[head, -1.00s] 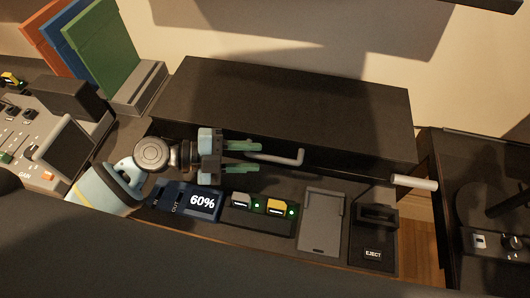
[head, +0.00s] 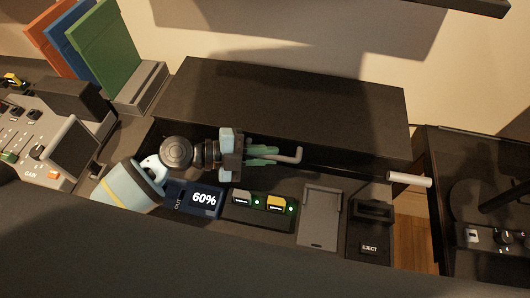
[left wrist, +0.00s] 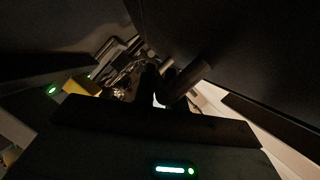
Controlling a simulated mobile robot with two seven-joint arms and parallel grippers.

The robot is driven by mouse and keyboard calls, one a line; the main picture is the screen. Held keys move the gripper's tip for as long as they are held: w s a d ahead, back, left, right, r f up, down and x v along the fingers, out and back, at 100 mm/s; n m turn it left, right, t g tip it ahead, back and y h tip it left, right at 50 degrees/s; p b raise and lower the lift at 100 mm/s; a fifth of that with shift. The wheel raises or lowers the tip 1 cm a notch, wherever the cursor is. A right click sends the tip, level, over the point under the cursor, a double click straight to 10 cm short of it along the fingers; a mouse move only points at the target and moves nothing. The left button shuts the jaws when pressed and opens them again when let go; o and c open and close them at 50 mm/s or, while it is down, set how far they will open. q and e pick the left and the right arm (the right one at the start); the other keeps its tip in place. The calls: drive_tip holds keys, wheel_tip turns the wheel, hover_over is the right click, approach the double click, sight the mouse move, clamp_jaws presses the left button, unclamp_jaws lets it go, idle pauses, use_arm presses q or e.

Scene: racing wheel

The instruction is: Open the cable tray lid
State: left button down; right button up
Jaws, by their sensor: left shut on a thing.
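The cable tray lid (head: 290,105) is a long, dark panel along the back of the desk in the head view. A grey bent handle (head: 291,157) is at its front edge, and a dark gap shows beneath that edge. My left gripper (head: 264,154) comes in from the left, its green fingers shut on the left part of the handle, partly hiding it. The left wrist view is dark and close to black surfaces; I cannot make out the grip there. My right gripper is not in view.
Upright folders (head: 105,50) and a mixer panel (head: 30,140) are at left. A white rod (head: 410,180) sticks out at right.

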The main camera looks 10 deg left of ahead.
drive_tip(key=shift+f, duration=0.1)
